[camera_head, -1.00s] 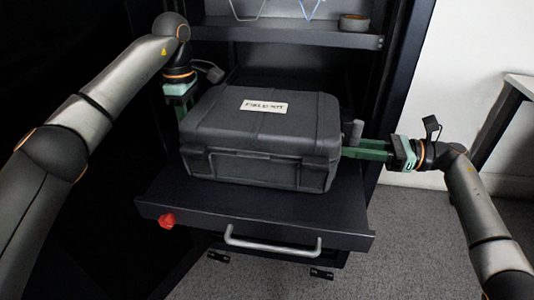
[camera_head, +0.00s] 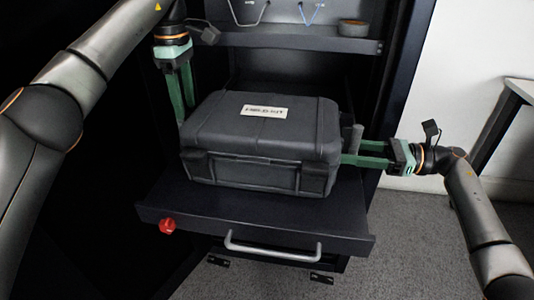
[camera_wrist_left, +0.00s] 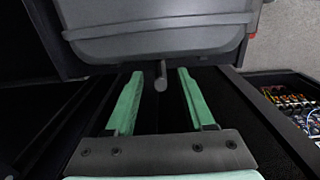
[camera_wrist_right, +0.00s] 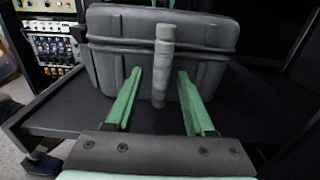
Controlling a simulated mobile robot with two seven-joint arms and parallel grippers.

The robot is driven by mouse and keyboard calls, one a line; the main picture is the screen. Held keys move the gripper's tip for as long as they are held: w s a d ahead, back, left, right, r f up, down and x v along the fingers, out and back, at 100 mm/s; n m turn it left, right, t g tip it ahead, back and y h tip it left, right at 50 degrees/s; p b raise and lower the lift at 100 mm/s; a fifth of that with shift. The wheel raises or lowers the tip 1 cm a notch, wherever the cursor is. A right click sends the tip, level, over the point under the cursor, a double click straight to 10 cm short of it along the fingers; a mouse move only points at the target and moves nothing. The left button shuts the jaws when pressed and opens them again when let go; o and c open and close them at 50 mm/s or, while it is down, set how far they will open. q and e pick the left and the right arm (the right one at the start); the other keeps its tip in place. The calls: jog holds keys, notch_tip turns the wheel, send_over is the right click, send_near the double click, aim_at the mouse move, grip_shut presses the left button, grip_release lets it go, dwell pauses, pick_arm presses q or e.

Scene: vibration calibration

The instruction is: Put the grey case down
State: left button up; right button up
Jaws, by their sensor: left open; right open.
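The grey case (camera_head: 260,142), with a white label on its lid, rests flat and closed on the pulled-out dark shelf (camera_head: 200,204). My left gripper (camera_head: 184,112) points down at the case's left side, open and apart from it. In the left wrist view the open fingers (camera_wrist_left: 155,90) stand either side of a short peg on the case (camera_wrist_left: 155,40). My right gripper (camera_head: 345,152) is open at the case's right side. In the right wrist view its fingers (camera_wrist_right: 158,95) are spread either side of an upright grey side handle (camera_wrist_right: 163,60), without gripping it.
The shelf has a silver front handle (camera_head: 272,250) and a red knob (camera_head: 167,225). An upper shelf (camera_head: 290,38) holds a small round container (camera_head: 353,26). A rack of knobs and cables (camera_wrist_right: 55,45) shows in the right wrist view. A white table (camera_head: 521,88) stands at the right.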

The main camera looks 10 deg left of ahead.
pick_arm(q)
jog(key=shift+r, duration=1.9)
pick_arm(e)
jog(key=d, duration=1.2)
